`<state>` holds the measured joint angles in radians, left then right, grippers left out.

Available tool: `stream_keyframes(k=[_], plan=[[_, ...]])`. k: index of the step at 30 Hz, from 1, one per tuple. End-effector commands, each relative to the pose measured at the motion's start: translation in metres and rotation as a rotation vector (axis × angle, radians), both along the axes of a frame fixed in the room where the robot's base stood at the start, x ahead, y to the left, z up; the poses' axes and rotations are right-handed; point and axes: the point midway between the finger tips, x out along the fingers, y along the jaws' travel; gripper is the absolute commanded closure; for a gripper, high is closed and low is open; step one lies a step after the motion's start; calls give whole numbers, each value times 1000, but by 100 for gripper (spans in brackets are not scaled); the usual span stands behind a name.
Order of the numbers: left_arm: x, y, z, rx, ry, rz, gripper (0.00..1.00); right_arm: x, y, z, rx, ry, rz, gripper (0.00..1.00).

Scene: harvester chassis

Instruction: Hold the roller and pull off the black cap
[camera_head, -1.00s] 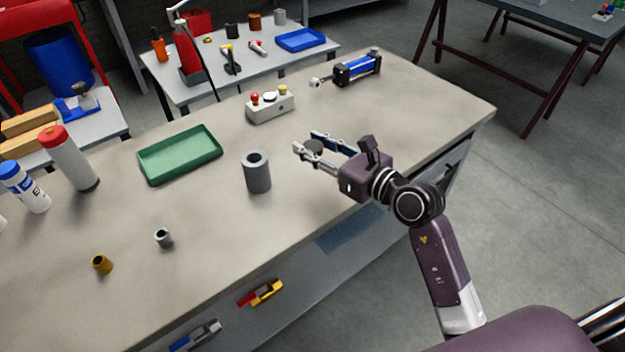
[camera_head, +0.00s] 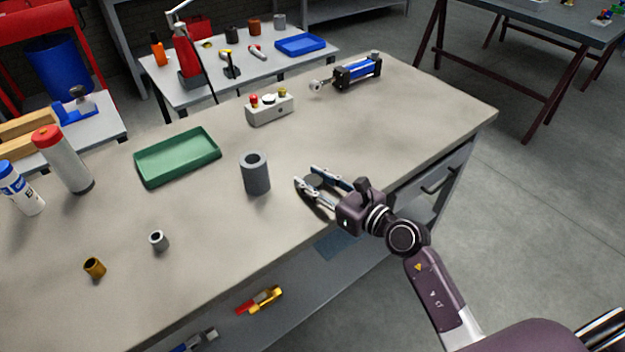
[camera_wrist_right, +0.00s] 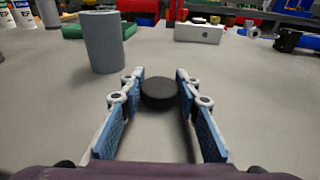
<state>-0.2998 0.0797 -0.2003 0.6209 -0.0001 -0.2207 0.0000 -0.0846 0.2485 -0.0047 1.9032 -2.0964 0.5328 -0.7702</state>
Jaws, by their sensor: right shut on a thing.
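The roller (camera_head: 255,173) is a grey hollow cylinder standing upright on the workbench. Its open top shows no cap on it. It also shows in the right wrist view (camera_wrist_right: 103,43), ahead and to the left of my fingers. My right gripper (camera_head: 310,182) is to the right of the roller, apart from it and low over the bench. It is shut on the black cap (camera_wrist_right: 160,93), a flat dark disc between the fingertips. Whether the cap touches the bench is hard to tell. My left gripper is not in view.
A green tray (camera_head: 178,157), a grey button box (camera_head: 270,108) and a blue cylinder unit (camera_head: 357,72) stand farther back on the workbench (camera_head: 420,110). A small grey sleeve (camera_head: 158,241) and a brass one (camera_head: 94,268) are at the left front. The bench's right part is clear.

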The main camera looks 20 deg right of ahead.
Motion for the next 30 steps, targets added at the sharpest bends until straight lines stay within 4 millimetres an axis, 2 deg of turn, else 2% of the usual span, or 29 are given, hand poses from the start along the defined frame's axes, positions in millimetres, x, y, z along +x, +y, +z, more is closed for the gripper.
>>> stream_keyframes(k=[2,3,7,18,30], plan=[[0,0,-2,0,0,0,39,0,0,-4,0,1,0,99],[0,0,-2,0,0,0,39,0,0,-3,1,0,0,68],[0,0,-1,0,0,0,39,0,0,-3,1,0,0,53],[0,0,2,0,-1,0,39,-1,-1,2,0,1,0,52],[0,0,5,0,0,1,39,-51,-25,7,-2,2,0,52]])
